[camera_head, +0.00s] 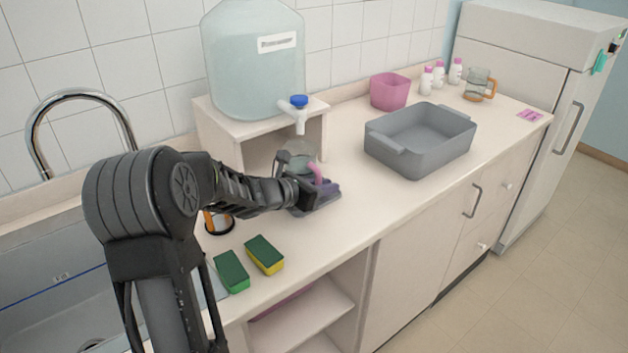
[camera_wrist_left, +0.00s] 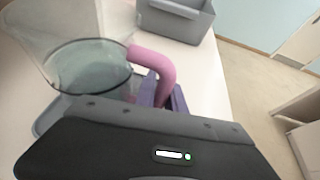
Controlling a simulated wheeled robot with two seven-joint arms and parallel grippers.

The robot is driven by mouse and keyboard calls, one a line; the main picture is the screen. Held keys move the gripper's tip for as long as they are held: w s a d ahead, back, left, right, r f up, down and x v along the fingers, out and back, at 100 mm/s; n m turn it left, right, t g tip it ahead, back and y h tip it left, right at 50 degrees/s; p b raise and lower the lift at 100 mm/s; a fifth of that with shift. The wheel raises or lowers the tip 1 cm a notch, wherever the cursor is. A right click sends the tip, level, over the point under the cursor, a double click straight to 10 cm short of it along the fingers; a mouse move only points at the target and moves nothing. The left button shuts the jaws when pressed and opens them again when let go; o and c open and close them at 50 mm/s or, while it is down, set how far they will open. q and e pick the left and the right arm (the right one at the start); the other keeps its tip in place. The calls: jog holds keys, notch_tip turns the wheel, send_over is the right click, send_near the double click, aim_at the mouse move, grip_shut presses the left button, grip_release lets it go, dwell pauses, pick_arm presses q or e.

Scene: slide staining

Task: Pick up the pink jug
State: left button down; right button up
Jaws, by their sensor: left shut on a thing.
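The pink jug (camera_head: 297,156) stands below the tap of the large water dispenser, with a clear body and a pink handle. In the left wrist view its clear round body (camera_wrist_left: 90,70) is at the upper left and its pink handle (camera_wrist_left: 152,68) curves down to the gripper. My left gripper (camera_head: 322,188) is shut on the handle with its purple fingers, which also show in the wrist view (camera_wrist_left: 165,95). The gripper hides part of the jug's lower body. My right gripper is not in view.
The dispenser's white tap (camera_head: 299,118) hangs just above the jug. A grey tub (camera_head: 400,165) and a pink bin (camera_head: 389,91) stand to the right. Two sponges (camera_head: 264,255) lie near the front edge. The sink (camera_head: 50,280) is at the left. Counter between jug and tub is clear.

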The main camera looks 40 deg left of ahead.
pick_arm(q)
jog(key=shift+r, duration=0.1)
jog(key=shift+r, duration=0.75)
notch_tip(320, 180, up, 2)
jog(key=shift+r, duration=0.15)
jog(key=s+d+b, duration=0.2)
jog(key=d+b, duration=0.2)
jog(key=d, duration=0.4)
jog(key=s+d+b, duration=0.3)
jog(key=d+b, duration=0.2)
jog(key=d, duration=0.4)
jog(key=shift+d+f, duration=0.15)
jog(key=shift+f, duration=0.05)
